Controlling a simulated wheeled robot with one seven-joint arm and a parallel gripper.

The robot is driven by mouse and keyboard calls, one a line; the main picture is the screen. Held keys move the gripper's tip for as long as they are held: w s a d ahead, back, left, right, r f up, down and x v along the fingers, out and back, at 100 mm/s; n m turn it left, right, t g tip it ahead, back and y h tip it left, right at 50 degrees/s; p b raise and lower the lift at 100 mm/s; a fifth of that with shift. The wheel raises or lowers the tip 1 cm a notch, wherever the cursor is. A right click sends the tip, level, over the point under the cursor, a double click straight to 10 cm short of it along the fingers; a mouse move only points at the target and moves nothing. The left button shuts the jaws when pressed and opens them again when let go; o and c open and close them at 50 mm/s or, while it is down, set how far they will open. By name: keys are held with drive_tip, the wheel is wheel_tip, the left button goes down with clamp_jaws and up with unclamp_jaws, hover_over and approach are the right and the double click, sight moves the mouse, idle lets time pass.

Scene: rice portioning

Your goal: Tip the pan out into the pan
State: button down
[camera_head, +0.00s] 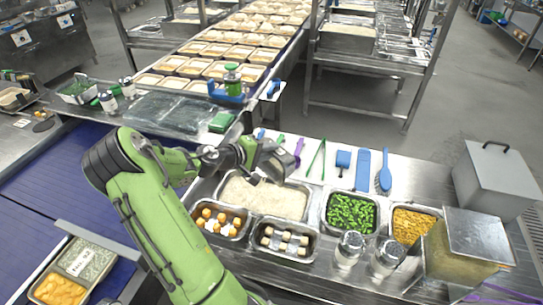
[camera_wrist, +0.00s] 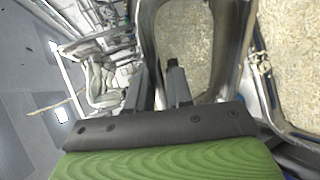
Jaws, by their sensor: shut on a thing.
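A grey metal pan (camera_head: 275,161) is in my gripper (camera_head: 256,155), tilted above the left part of the counter. In the wrist view its rim and wall (camera_wrist: 230,40) run between my two fingers (camera_wrist: 160,85), which are shut on it. Pale, grainy stuff like rice shows inside the rim there; I cannot tell whether it lies in this pan or beyond it. A large metal pan (camera_head: 222,184) of white rice sits in the counter below my gripper. Another rim with rice (camera_wrist: 290,128) shows at the right of the wrist view.
Pans of orange-and-white pieces (camera_head: 220,222), pale rolls (camera_head: 285,243), green vegetables (camera_head: 351,211) and yellow food (camera_head: 412,226) surround the rice. Shakers (camera_head: 349,249) stand in front. Tongs (camera_head: 317,158) and blue brushes (camera_head: 384,172) lie behind. A tray (camera_head: 60,289) sits on the blue belt.

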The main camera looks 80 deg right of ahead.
drive_tip(key=a+g+h+b, duration=0.1)
drive_tip(key=b, duration=0.1)
drive_tip(key=w+a+g+h+b, duration=0.1)
drive_tip(key=b, duration=0.2)
drive_tip(key=shift+w+r, duration=0.2)
drive_tip(key=shift+r, duration=0.1)
idle(1.5)
wheel_tip(320, 180, up, 6)
drive_tip(key=t+y+p, duration=0.6)
drive_tip(key=y+p, duration=0.1)
drive_tip(key=p, duration=0.1)
drive_tip(key=t+y+p, duration=0.6)
drive_tip(key=y+p, duration=0.2)
drive_tip(key=shift+t, duration=0.4)
